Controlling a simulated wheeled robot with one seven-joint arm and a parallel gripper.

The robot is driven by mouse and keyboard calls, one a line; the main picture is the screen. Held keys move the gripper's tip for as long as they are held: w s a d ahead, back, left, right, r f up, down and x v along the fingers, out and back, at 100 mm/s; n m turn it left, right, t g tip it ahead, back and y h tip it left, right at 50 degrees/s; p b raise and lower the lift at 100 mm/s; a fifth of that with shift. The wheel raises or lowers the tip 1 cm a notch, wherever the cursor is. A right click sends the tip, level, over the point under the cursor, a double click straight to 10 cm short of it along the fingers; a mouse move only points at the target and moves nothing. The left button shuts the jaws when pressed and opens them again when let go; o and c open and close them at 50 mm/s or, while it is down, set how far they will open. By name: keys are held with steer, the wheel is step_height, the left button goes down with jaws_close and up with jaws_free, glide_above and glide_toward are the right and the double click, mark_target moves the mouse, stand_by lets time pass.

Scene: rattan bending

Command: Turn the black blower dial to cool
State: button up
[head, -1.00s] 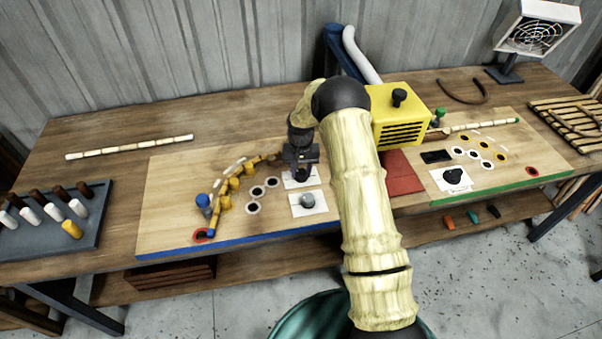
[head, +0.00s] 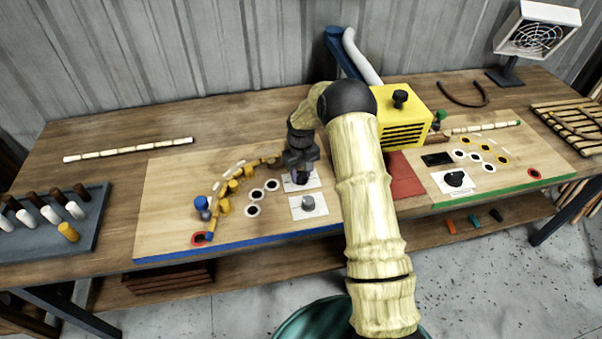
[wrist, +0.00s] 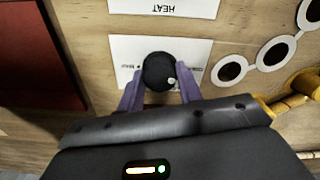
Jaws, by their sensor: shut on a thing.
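The black blower dial (wrist: 158,68) sits on a white card (wrist: 128,52) in the wrist view. A pale dot shows on its lower right side. My gripper (wrist: 160,92) is shut on the dial, with one purple finger on each side. Small print shows left and right of the dial, partly hidden and too small to read surely.
A grey dial (head: 308,203) stands on a second card, marked HEAT (wrist: 165,7), just nearer in the head view. A yellow box (head: 402,122) is right of my gripper. A curved row of pegs lies left. Another black dial (head: 454,178) is on the green-edged board (head: 500,188).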

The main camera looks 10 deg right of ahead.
mark_target(301, 174)
steer(key=o, duration=1)
step_height(301, 174, up, 18)
steer(key=b, duration=0.2)
steer(key=shift+f, duration=0.25)
steer(key=s+m+t, duration=0.2)
steer(key=s+m, duration=0.1)
steer(key=s, duration=2.6)
steer(key=shift+s+f+t, duration=0.3)
steer(key=shift+s+f, duration=0.05)
